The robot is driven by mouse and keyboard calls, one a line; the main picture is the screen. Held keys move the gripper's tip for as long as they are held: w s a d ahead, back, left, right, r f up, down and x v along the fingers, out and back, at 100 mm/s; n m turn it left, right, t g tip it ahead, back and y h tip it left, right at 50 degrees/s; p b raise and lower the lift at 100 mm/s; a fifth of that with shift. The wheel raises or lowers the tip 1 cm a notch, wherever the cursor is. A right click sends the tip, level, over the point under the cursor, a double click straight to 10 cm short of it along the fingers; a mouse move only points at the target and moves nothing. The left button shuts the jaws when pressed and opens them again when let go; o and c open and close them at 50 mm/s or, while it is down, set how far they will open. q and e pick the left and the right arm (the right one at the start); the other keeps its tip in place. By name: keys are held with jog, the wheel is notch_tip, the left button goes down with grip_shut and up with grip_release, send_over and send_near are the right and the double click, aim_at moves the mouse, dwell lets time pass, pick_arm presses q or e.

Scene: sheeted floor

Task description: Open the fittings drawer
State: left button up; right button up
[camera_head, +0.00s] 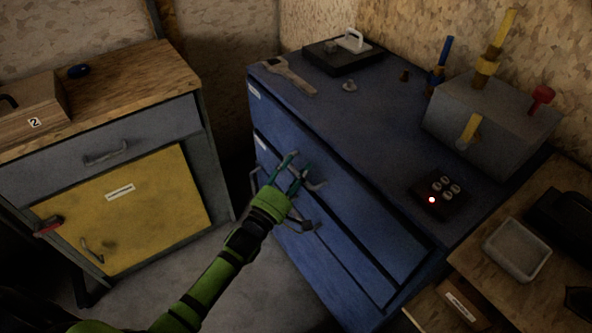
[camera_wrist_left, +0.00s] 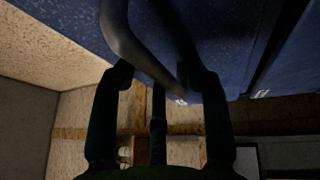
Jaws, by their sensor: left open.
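The blue cabinet (camera_head: 345,120) has several stacked drawers, and all look shut. Small white labels sit at the left of the drawer fronts, too small to read, so I cannot tell which is the fittings drawer. A grey bar handle (camera_head: 315,184) is on an upper drawer front, and another handle (camera_head: 303,225) sits lower. My left gripper (camera_head: 293,168) is open at the upper handle and partly hides it. In the left wrist view, a handle bar (camera_wrist_left: 128,45) runs between the spread fingers of my left gripper (camera_wrist_left: 160,90); contact is unclear. My right gripper is out of view.
On the cabinet top are a wrench (camera_head: 288,76), a black case (camera_head: 343,55), a grey box (camera_head: 490,120) and a dark button box (camera_head: 440,195) with a red light. A yellow-door cabinet (camera_head: 130,210) stands left. Floor between is clear.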

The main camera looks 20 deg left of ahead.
pick_arm(q)
grip_shut()
jog(key=shift+s+a, duration=0.15)
jog(key=s+a+p, duration=0.3)
jog(key=s+a, duration=0.6)
jog(key=s, duration=0.3)
jog(key=s+a+p, duration=0.3)
jog(key=s+a, duration=0.7)
jog(key=s, duration=0.2)
jog(key=shift+s, duration=0.15)
grip_release()
